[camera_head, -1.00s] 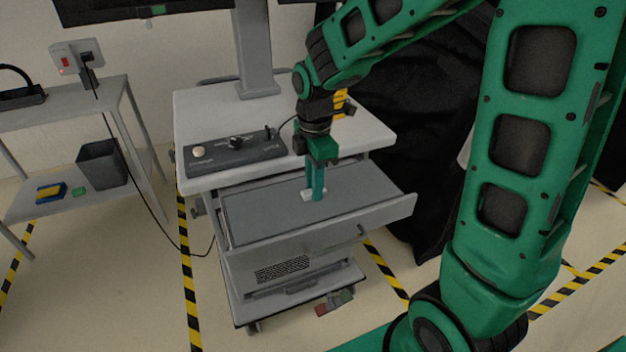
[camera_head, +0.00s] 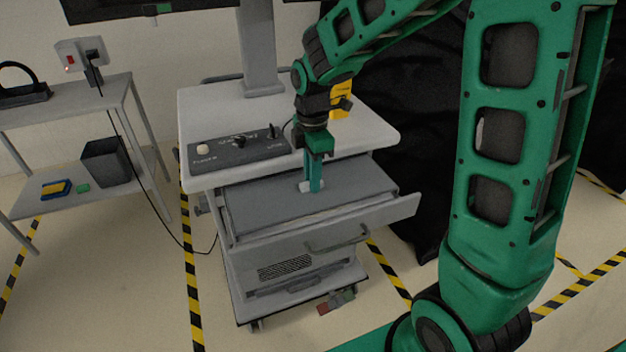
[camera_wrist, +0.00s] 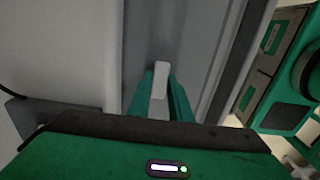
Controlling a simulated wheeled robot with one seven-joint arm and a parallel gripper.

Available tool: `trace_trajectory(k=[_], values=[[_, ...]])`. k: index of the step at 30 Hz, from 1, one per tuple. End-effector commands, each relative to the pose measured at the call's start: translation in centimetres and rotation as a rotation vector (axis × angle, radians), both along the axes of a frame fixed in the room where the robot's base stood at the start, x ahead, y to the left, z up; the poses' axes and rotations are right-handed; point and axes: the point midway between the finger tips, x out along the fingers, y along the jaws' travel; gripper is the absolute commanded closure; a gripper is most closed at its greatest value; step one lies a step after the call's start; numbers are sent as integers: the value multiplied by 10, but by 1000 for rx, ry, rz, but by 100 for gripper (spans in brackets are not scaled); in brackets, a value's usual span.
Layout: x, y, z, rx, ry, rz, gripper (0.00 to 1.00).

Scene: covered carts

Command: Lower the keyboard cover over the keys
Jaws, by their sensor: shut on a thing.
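The keyboard cover (camera_head: 260,205) is a flat grey panel in the pulled-out drawer of the cart. A small white handle (camera_wrist: 161,80) stands up from it. My gripper (camera_head: 314,188) points down over the middle of the panel, and its green fingers are shut on the handle. In the wrist view my gripper (camera_wrist: 160,100) has one finger on each side of the handle. The panel looks nearly level within the drawer. I see no keys; the panel hides whatever lies under it.
The cart top (camera_head: 360,130) holds a dark control box (camera_head: 238,150) and a monitor post (camera_head: 259,50) just behind the drawer. The drawer front (camera_head: 330,222) sticks out with an open edge. A shelf unit (camera_head: 60,105) stands at left. Black drapery (camera_head: 405,130) hangs at right.

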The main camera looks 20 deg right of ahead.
Motion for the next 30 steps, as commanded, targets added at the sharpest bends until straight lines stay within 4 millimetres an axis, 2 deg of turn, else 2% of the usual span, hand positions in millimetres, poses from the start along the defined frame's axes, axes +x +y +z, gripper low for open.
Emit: trace_trajectory(k=[12, 27, 28, 30], values=[[1, 0, -15, 0, 1, 0, 100], [1, 0, -18, 0, 1, 0, 100], [1, 0, -18, 0, 1, 0, 75], [1, 0, -18, 0, 0, 0, 60]])
